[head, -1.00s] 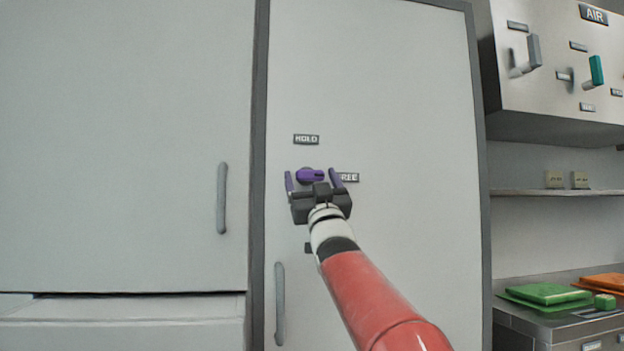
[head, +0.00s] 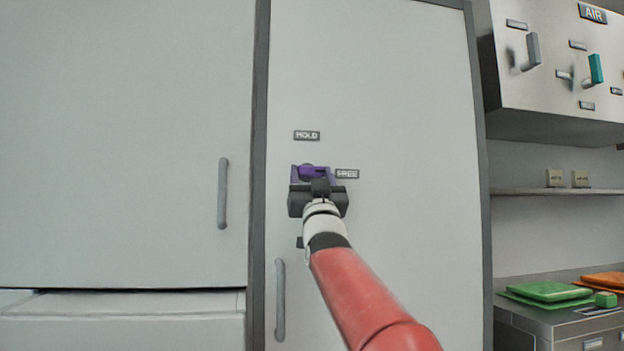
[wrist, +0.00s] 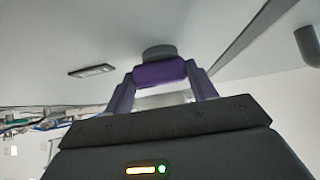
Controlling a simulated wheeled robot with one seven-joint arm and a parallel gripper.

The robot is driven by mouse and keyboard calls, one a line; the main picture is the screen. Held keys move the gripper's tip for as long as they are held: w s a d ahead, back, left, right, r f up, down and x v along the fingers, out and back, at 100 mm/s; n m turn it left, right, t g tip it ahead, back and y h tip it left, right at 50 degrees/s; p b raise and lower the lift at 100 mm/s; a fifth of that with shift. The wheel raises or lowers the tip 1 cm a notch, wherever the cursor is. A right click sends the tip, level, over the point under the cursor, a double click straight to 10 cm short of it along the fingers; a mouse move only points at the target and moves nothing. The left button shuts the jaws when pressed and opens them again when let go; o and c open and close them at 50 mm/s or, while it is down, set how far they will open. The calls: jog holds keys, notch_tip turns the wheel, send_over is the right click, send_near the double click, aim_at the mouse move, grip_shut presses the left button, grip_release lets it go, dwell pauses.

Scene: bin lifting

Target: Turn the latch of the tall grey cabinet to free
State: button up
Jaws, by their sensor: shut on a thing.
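The tall grey cabinet (head: 400,110) has a latch (head: 313,171) with a purple bar on a dark round base, mounted low on the HOLD plate's side of the door. The HOLD plate (head: 306,135) is above it and the FREE plate (head: 347,174) is to its right. My gripper (head: 312,175) is shut on the latch, one purple finger on each side. The wrist view shows the latch bar (wrist: 160,73) between the fingertips (wrist: 161,78). The arm hides part of the door below, and I cannot tell exactly where the bar points.
A vertical grey handle (head: 280,300) is on the cabinet door, lower left of the latch. Another handle (head: 223,194) is on the door to the left. At right are an AIR panel (head: 545,75) with levers, a shelf (head: 530,192) and a counter with green and orange items.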

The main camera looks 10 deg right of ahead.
jog(key=o, duration=1)
jog(key=b+v, duration=0.4)
jog(key=v, duration=0.3)
jog(key=shift+s+f, duration=0.3)
jog(key=shift+f, duration=0.1)
jog(key=s+f+g, duration=0.4)
jog(key=f, duration=0.5)
jog(key=s+f+g, duration=0.3)
jog(key=f+g, duration=0.1)
jog(key=f, duration=0.4)
jog(key=s+f+g, duration=0.4)
jog(key=f, duration=0.5)
jog(key=s+f+g, duration=0.3)
jog(key=s+f, duration=0.4)
jog(key=f, duration=0.1)
jog(key=s+f+g, duration=0.3)
jog(key=s+f, duration=0.4)
jog(key=f, duration=0.1)
jog(key=s+f+g+p, duration=0.1)
jog(key=s+f+g, duration=0.2)
jog(key=s+f, duration=0.5)
jog(key=shift+f, duration=0.35)
